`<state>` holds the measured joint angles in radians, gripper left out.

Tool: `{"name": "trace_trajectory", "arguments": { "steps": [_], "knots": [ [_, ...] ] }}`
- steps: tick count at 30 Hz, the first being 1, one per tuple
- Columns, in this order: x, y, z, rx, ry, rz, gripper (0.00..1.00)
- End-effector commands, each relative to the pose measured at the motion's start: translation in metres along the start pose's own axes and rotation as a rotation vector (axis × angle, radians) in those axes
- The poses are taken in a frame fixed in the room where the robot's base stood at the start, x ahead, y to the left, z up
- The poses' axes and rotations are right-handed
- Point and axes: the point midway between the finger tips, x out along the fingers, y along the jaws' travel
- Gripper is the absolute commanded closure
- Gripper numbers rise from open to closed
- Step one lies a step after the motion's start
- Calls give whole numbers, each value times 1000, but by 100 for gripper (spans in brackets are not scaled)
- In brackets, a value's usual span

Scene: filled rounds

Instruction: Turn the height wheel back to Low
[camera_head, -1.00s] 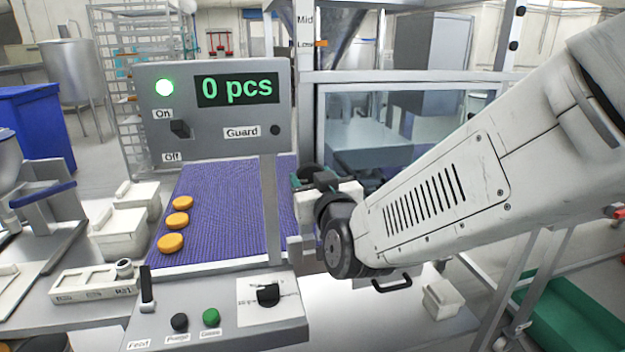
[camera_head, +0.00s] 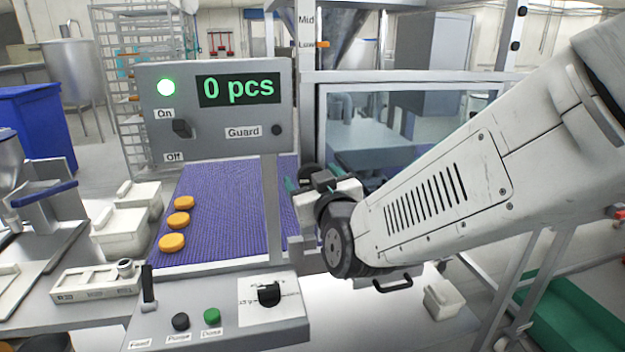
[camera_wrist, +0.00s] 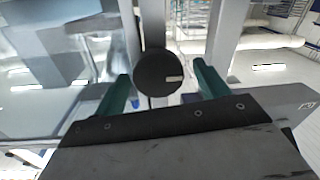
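The height wheel (camera_wrist: 160,73) is a round black knob with a pale mark on its face, in the middle of the wrist view. My gripper (camera_wrist: 161,80) is open, with one green finger on each side of the wheel; gaps show between the fingers and the wheel's rim. In the head view my gripper (camera_head: 308,183) is beside the post right of the belt, and the wheel there is mostly hidden. The height scale (camera_head: 306,32) shows Mid above Low, with an orange pointer (camera_head: 322,44) level with Low.
A grey control panel (camera_head: 218,112) reads 0 pcs with a green lamp lit. A purple belt (camera_head: 225,205) carries 3 orange rounds (camera_head: 178,220). A clear guard window (camera_head: 400,125) in a metal frame stands close behind my arm. A lower panel (camera_head: 220,310) has knobs and buttons.

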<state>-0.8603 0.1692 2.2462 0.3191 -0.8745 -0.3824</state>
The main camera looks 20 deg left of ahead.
Motion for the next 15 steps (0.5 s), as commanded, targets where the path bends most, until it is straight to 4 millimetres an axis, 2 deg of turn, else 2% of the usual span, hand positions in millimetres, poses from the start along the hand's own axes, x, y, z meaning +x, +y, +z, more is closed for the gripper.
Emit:
{"name": "trace_trajectory", "arguments": {
  "steps": [5,8,15],
  "knots": [
    [-1,1,0,1,-1,1,27],
    [-8,1,0,1,0,1,27],
    [-49,0,-1,1,1,-1,27]
  ]
}}
